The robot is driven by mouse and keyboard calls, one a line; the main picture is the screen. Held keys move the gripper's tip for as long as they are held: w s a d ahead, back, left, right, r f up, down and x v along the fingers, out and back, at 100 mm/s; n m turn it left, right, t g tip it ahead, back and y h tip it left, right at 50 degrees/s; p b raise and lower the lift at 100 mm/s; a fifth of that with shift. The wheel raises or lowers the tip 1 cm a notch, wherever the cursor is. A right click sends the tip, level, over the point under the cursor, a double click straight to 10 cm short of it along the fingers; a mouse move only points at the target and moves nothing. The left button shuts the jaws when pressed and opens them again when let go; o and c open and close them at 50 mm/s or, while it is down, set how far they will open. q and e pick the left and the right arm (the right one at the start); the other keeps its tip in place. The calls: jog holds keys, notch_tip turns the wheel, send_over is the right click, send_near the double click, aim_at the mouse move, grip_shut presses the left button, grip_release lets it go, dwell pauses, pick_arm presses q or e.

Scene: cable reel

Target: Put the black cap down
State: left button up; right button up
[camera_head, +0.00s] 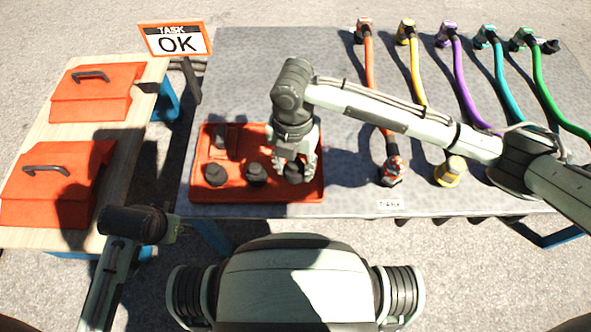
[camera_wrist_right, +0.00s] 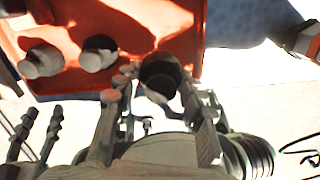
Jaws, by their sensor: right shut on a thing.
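My right gripper (camera_head: 293,170) points down over the right front part of the orange tray (camera_head: 235,198). It is shut on a black cap (camera_head: 295,173); the fingers hide part of it. In the right wrist view the black cap (camera_wrist_right: 160,74) sits between the fingers (camera_wrist_right: 158,98), over the tray (camera_wrist_right: 145,20) near its edge. I cannot tell whether the cap touches the tray floor. My left gripper cannot be made out; only part of my left arm shows at the lower left.
Two more dark caps (camera_head: 215,174) (camera_head: 256,174) stand in the tray to the left, with a dark item (camera_head: 222,138) behind. Coloured cables (camera_head: 368,80) lie on the grey table (camera_head: 270,50) at right.

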aim_at(297, 172)
jog(key=shift+w+d+f, duration=0.3)
jog(key=shift+w+f, duration=0.2)
jog(key=shift+w, duration=0.35)
jog(key=shift+f, duration=0.2)
notch_tip(297, 172, down, 4)
jog(key=shift+r+b, duration=0.25)
jog(key=shift+b, duration=0.05)
jog(key=shift+f, duration=0.1)
jog(key=o, duration=1.3)
jog(key=shift+f, duration=0.1)
pick_arm(q)
jog(key=shift+v, duration=0.75)
jog(key=shift+s+a, duration=0.15)
